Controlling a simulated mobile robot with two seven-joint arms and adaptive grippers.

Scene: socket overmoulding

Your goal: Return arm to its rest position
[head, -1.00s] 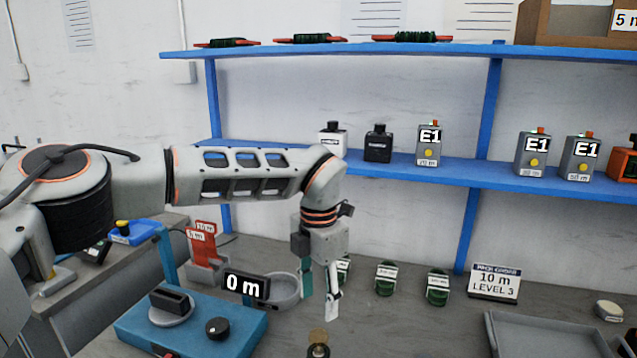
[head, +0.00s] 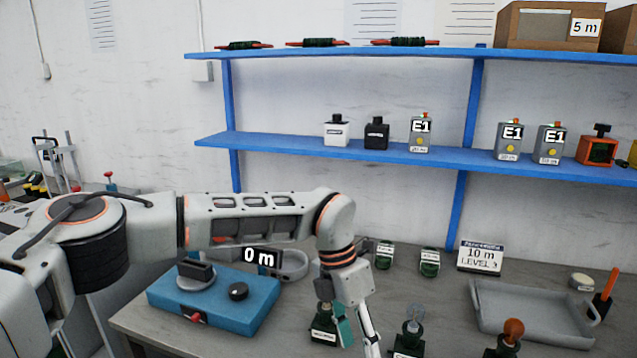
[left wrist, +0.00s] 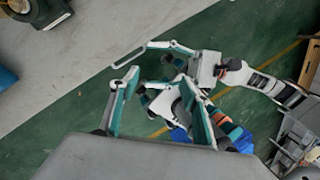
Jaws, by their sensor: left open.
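My left arm reaches across the head view from the left, over the bench. My left gripper (head: 358,343) points down near the lower middle, in front of the grey bench top. Its fingers stand apart with nothing seen between them. In the left wrist view my left gripper (left wrist: 160,78) shows two separated teal fingers, above the green floor and beside the bench edge. Another white and teal gripper, seemingly my right gripper (left wrist: 185,62), shows beyond them. Its fingers overlap the left ones, so its opening is unclear.
The blue device (head: 232,308) marked 0 m sits left of my left gripper. Dark-based items, including one with an orange knob (head: 513,330), stand at the front right. A grey tray (head: 478,294) is behind them. The blue shelf (head: 300,146) crosses the back.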

